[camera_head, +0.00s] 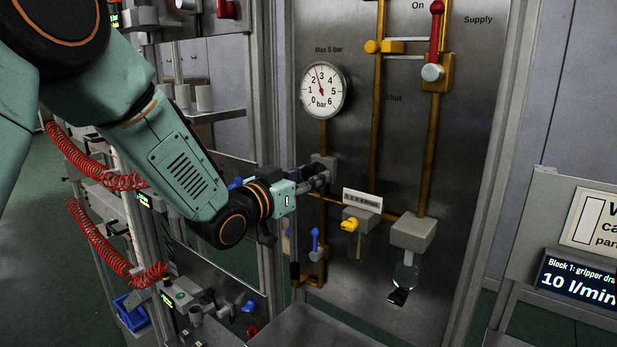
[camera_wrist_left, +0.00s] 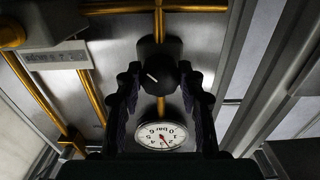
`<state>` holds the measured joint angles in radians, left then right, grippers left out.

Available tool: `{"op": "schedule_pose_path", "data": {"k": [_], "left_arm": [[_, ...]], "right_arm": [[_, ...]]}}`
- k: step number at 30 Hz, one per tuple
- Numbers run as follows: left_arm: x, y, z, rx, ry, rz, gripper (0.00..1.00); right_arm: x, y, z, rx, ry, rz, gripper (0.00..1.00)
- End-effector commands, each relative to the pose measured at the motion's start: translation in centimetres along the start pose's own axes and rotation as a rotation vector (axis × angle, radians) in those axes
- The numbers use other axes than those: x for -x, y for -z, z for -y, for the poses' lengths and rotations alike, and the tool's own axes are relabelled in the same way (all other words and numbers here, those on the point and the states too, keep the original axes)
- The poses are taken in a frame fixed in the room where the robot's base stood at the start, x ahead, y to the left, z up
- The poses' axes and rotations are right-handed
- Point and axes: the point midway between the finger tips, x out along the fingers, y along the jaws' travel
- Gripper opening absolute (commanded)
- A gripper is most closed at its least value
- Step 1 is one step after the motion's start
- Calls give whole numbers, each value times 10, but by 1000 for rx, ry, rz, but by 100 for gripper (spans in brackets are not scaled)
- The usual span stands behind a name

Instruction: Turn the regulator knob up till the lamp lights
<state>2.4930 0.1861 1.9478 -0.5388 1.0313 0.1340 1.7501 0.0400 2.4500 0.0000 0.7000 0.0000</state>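The regulator knob (camera_wrist_left: 157,65) is dark and round with a white mark, and the left wrist view shows it from the front. My left gripper (camera_wrist_left: 159,72) has one finger on each side of it, the tips against its sides. In the head view my left gripper (camera_head: 318,178) reaches the regulator below the gauge and hides the knob. The pressure gauge (camera_head: 323,90) has its needle between 2 and 3 bar. It appears upside down in the wrist view (camera_wrist_left: 160,136). I cannot make out which thing is the lamp. My right gripper is out of view.
Yellow pipes run up the steel panel to a red-handled supply valve (camera_head: 436,32). A yellow knob (camera_head: 350,225) and a blue lever (camera_head: 315,240) sit below the regulator. A display (camera_head: 578,282) reading 10 l/min stands at right. Red coiled hoses (camera_head: 92,240) hang at left.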

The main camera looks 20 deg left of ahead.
Motion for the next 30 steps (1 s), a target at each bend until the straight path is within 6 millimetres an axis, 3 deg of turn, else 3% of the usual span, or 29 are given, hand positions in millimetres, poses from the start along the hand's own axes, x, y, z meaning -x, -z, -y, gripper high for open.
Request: {"op": "schedule_pose_path", "data": {"k": [9, 22, 30], "left_arm": [[0, 0, 0, 0, 0, 1, 7], [0, -2, 0, -218, 0, 0, 7], [0, -1, 0, -248, -1, 2, 7]], "right_arm": [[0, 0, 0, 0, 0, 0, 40], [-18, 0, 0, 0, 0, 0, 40], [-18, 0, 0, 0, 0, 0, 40]]}}
